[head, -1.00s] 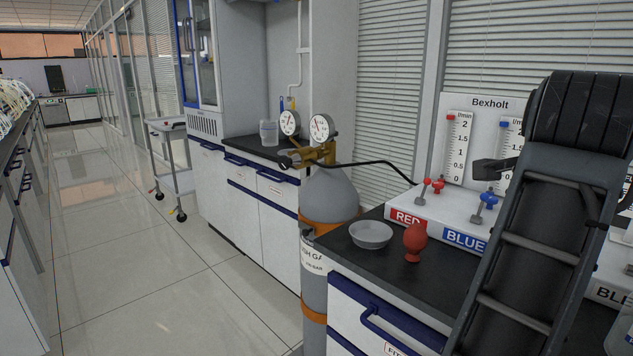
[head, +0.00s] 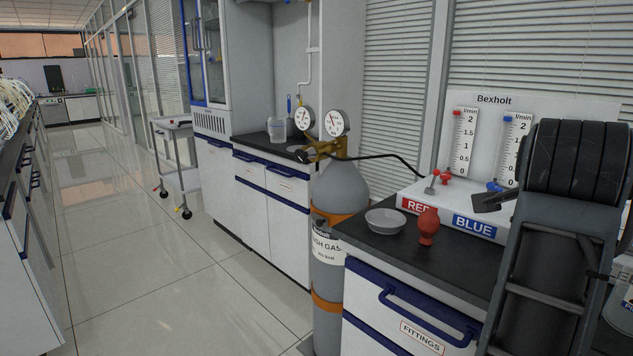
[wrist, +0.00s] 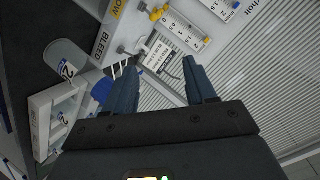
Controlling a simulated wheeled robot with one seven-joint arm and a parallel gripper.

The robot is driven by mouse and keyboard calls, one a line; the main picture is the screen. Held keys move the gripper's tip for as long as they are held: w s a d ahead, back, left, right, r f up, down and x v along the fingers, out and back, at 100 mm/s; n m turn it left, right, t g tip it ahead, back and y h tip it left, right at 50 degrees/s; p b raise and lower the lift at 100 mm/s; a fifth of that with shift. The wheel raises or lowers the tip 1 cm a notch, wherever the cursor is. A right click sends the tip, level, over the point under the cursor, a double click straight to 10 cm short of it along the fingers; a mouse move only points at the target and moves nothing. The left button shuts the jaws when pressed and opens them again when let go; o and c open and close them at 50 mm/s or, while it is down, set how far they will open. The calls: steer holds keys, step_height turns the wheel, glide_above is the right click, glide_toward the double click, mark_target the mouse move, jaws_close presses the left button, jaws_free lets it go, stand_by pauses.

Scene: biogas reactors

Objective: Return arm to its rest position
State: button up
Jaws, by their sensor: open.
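My arm (head: 575,160) is folded up at the right side of the head view, in front of the bench and the flowmeter panel. A dark part juts out to its left over the blue-labelled valve area; I cannot tell whether it is a finger. In the wrist view my gripper (wrist: 160,63) has its two dark fingers apart with nothing held between them.
A grey bowl (head: 385,221) and a red bulb-shaped object (head: 428,226) stand on the dark bench top. A gas cylinder (head: 340,195) with gauges and a black hose stands left of the bench. A trolley (head: 178,165) stands farther back. The aisle floor (head: 150,270) at left is clear.

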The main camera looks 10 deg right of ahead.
steer(key=s+a+f+n+t+y+b, duration=0.25)
steer(key=s+f+n, duration=0.3)
steer(key=f, duration=0.35)
steer(key=s+a+f+n+t+y+b, duration=0.1)
steer(key=s+a+f+n+t+y, duration=0.2)
steer(key=f+n, duration=0.55)
steer(key=s+a+f+n+t+y+b, duration=0.15)
steer(key=s+f+n, duration=0.3)
steer(key=f, duration=0.65)
steer(key=s+a+f+y+b, duration=0.1)
steer(key=s+a+f, duration=0.15)
steer(key=s, duration=0.65)
steer(key=s+a+f+n+y+b, duration=0.15)
steer(key=s+a, duration=0.25)
steer(key=s, duration=0.5)
steer(key=s+a+f+y+b, duration=0.15)
steer(key=s+a, duration=0.25)
steer(key=s, duration=0.4)
step_height(320, 180, up, 17)
steer(key=p, duration=1.7)
steer(key=shift+d+g, duration=0.25)
steer(key=shift+g, duration=0.15)
